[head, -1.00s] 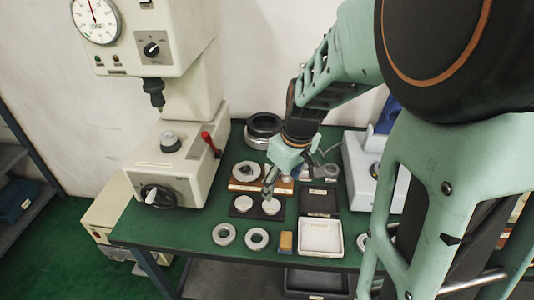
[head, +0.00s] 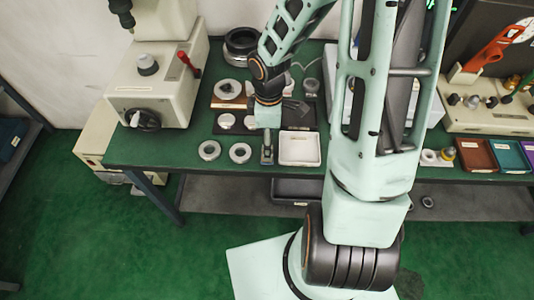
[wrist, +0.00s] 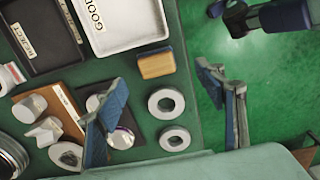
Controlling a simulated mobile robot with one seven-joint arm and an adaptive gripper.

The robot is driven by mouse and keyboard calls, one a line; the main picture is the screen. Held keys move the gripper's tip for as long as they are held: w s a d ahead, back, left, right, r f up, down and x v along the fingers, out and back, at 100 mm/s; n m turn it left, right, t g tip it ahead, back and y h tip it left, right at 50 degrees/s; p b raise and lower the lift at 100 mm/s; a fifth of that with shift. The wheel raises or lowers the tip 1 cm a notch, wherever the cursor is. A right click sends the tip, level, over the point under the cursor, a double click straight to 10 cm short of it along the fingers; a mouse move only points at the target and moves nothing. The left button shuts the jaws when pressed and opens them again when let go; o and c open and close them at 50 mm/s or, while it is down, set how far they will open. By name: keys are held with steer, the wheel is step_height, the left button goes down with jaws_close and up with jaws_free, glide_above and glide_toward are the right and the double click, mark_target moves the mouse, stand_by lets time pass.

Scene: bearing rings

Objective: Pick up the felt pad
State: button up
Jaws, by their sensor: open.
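The felt pad (wrist: 156,65), a small tan block with a dark blue-grey side, lies on the green bench in the wrist view, next to the white GOOD tray. My gripper (wrist: 165,82) is open and empty, its two blue-padded fingers spread wide. The pad shows beyond and between the fingertips, apart from both. In the head view my gripper (head: 267,147) hangs over the front of the bench, between a ring and the white tray, and hides most or all of the pad.
Two bearing rings (wrist: 166,103) lie beside the pad; the white tray (head: 299,162) is on its other side. A dark REJECT tray (wrist: 45,35) and a wooden holder (wrist: 55,105) with parts stand near. A press (head: 155,85) is at the left. The bench's front edge is close.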

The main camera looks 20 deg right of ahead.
steer(key=f, duration=0.7)
steer(key=shift+w+a+f+b, duration=0.1)
steer(key=shift+w+f+b, duration=0.05)
steer(key=shift+w+b, duration=0.15)
steer(key=c, duration=1.2)
